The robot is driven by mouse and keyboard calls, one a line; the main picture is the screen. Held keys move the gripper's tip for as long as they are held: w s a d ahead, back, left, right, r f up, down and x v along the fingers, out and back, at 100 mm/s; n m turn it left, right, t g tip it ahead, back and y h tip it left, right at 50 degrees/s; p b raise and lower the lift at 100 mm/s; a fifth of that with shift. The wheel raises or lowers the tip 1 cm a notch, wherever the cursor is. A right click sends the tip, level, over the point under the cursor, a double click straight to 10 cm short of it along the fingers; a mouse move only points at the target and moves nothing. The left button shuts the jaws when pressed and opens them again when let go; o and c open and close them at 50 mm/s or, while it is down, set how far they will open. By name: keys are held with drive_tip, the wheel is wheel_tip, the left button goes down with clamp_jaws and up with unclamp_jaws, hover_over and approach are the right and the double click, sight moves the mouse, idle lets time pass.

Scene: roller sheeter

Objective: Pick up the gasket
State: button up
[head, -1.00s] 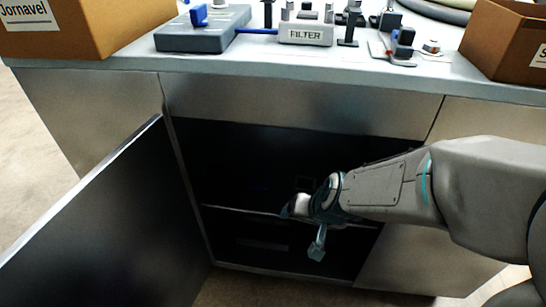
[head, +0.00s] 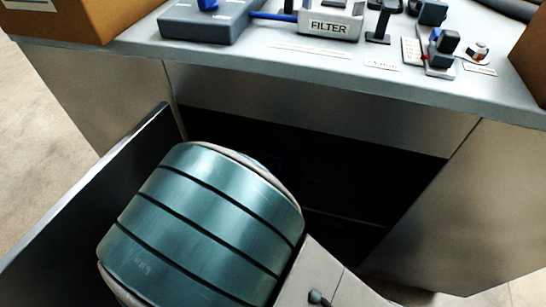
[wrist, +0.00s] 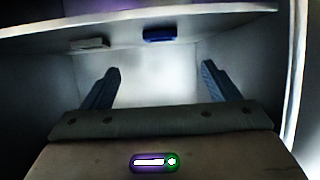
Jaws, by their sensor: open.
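I cannot tell for sure which thing is the gasket. In the wrist view a small blue piece (wrist: 160,34) shows ahead of the fingers, close to the edge of a pale shelf (wrist: 215,13). A small light-grey piece (wrist: 90,43) is to its left. My gripper (wrist: 160,76) is open, its two dark fingers wide apart with nothing seen between them. The blue piece lies beyond the fingertips, between them in picture width.
The cabinet's open door (head: 75,215) stands at the left. Above is a grey worktop (head: 345,78) with a FILTER block (head: 330,22), a grey-blue box (head: 205,25) and small fittings. A cardboard box (head: 75,15) sits at the worktop's left. Cabinet walls enclose the gripper.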

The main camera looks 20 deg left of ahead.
drive_tip(key=b+x, duration=0.3)
drive_tip(key=x, duration=0.5)
drive_tip(key=shift+w, duration=0.35)
drive_tip(key=b+x, duration=0.3)
drive_tip(key=x, duration=0.1)
drive_tip(key=shift+w+a+f+b, duration=0.1)
drive_tip(key=shift+w+a+b, duration=0.05)
drive_tip(key=shift+b, duration=0.15)
drive_tip(key=shift+w+a, duration=0.1)
drive_tip(key=shift+w, duration=0.3)
drive_tip(key=c, duration=1.1)
